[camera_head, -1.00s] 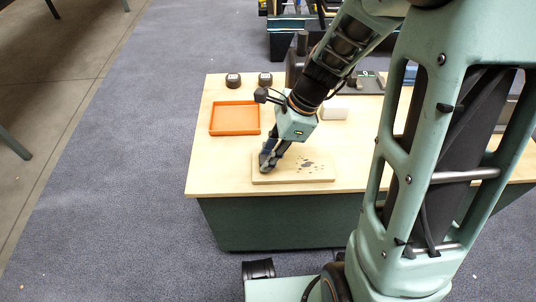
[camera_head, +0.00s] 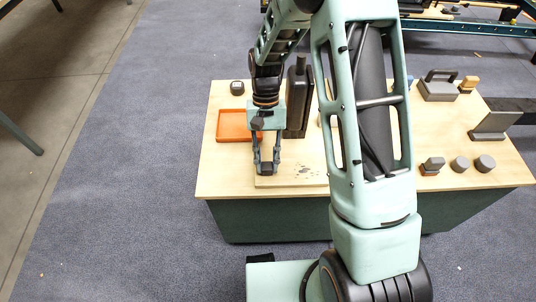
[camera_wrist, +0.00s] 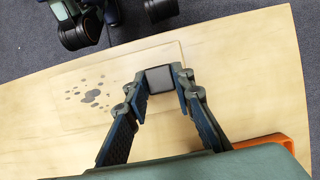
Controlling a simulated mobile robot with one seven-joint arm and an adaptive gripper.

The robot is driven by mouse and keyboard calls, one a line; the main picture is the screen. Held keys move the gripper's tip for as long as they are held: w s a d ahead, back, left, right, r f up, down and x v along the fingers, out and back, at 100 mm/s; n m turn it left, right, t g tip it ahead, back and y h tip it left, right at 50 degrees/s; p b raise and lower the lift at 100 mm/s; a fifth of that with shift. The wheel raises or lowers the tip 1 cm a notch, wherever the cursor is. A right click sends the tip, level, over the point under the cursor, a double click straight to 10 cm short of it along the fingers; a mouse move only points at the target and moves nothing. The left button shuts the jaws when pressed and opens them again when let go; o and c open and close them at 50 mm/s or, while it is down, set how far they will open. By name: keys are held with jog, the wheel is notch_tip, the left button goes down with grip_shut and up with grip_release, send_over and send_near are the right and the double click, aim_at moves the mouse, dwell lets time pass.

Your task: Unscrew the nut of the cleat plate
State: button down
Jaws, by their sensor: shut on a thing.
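My gripper (camera_head: 266,167) points down at the left part of a pale wooden board (camera_head: 310,180) on the table. The wrist view shows its two fingers (camera_wrist: 164,86) closed on opposite sides of a small grey square-faced piece (camera_wrist: 160,79), which I take for the nut. The piece is at one end of the board (camera_wrist: 120,62), which carries a patch of dark spots (camera_wrist: 92,97). I cannot make out a separate cleat plate or thread under the piece. Whether the piece touches the board cannot be told.
An orange tray (camera_head: 221,127) lies just behind my gripper on the left. Several grey pieces, including a round one (camera_head: 484,163), stand on the right.

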aim_at(267, 170)
jog(key=shift+r, duration=0.1)
dwell(0.4)
jog(key=shift+r+p, duration=1.65)
jog(key=shift+r, duration=0.55)
